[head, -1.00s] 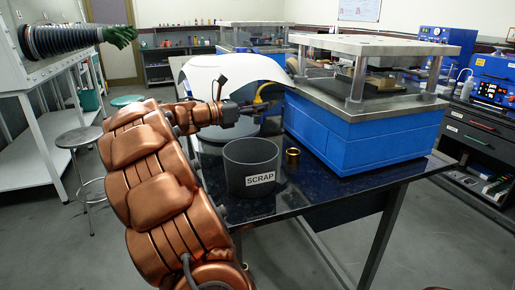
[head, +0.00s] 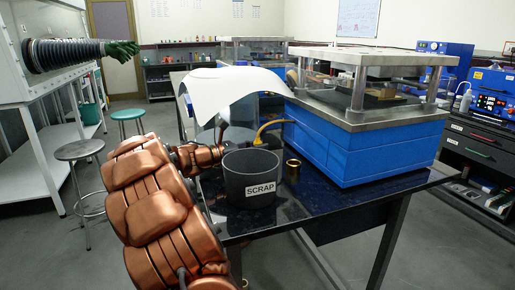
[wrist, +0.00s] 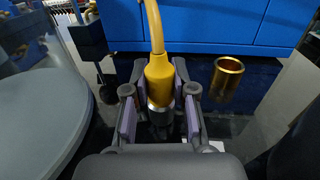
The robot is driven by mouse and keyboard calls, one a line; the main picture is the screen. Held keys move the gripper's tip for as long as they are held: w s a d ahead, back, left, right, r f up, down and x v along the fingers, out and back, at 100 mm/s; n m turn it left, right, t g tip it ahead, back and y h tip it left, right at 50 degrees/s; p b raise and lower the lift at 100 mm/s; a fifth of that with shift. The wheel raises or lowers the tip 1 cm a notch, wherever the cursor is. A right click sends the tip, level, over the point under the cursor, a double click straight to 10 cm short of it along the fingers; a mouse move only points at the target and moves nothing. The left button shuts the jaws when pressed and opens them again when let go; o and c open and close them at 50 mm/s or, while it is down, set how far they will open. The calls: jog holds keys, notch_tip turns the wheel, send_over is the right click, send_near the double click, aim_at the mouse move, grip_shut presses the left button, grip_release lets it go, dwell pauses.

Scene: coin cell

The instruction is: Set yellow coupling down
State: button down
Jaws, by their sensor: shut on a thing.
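The yellow coupling (wrist: 159,78) is on the end of a yellow hose, with a metal collar at its lower end. My gripper (wrist: 158,98) is shut on it, with a grey finger on either side. In the head view the yellow hose (head: 270,126) runs from the blue machine down behind the scrap bin. I cannot tell whether the coupling touches the table.
The grey scrap bin (head: 251,180) stands on the dark table (head: 330,200). A brass cup (head: 293,171) stands right of it and also shows in the wrist view (wrist: 227,80). The blue machine (head: 372,145) is behind. A white curved sheet (head: 235,88) hangs above my wrist.

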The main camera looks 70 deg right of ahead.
jog(key=shift+f, duration=0.1)
jog(key=c, duration=1)
grip_release()
jog(key=shift+o, duration=0.2)
jog(key=shift+w+a, duration=0.15)
jog(key=shift+w, duration=0.05)
jog(key=p+v, duration=0.1)
jog(key=v, duration=1)
jog(key=shift+w+a, duration=0.2)
jog(key=shift+a, duration=0.05)
jog(key=shift+r, duration=0.2)
